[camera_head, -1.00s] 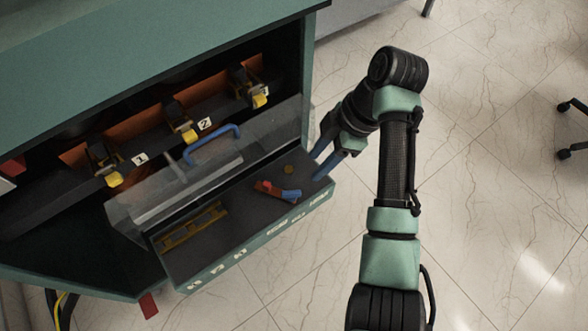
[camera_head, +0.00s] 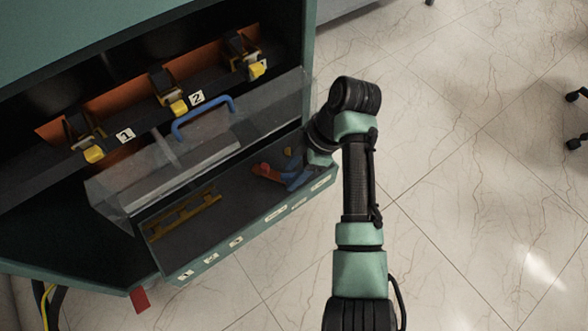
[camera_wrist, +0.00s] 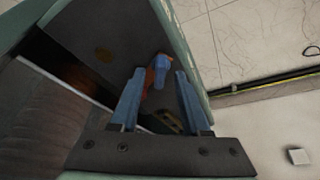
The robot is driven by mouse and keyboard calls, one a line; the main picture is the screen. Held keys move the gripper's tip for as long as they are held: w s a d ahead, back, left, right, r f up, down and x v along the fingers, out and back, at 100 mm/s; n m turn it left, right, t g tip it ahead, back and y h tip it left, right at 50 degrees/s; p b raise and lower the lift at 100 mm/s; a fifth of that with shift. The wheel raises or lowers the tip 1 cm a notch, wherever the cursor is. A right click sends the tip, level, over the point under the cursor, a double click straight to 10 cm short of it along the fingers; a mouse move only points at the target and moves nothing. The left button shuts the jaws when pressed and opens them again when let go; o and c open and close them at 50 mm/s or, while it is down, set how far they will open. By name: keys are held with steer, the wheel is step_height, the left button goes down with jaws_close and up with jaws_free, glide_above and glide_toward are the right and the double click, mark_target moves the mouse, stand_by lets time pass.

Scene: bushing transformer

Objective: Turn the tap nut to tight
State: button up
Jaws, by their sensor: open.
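A small lever with a red end (camera_head: 264,169) and a blue arm sits on the dark floor of the open tray at the cabinet front. In the wrist view its blue arm (camera_wrist: 161,66) shows between my fingertips, with an orange-red part beside it. A small round brass-coloured piece (camera_head: 287,152) lies near it and also shows in the wrist view (camera_wrist: 103,54). I cannot tell which of these is the tap nut. My gripper (camera_head: 293,179) is open over the tray's right end, its blue fingers (camera_wrist: 161,74) on either side of the lever; contact cannot be told.
A yellow ladder-like bracket (camera_head: 183,215) lies in the tray's left part. A clear cover with a blue handle (camera_head: 203,118) stands behind the tray. Labelled yellow-tipped clamps (camera_head: 178,105) line the cabinet inside.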

jaws_close()
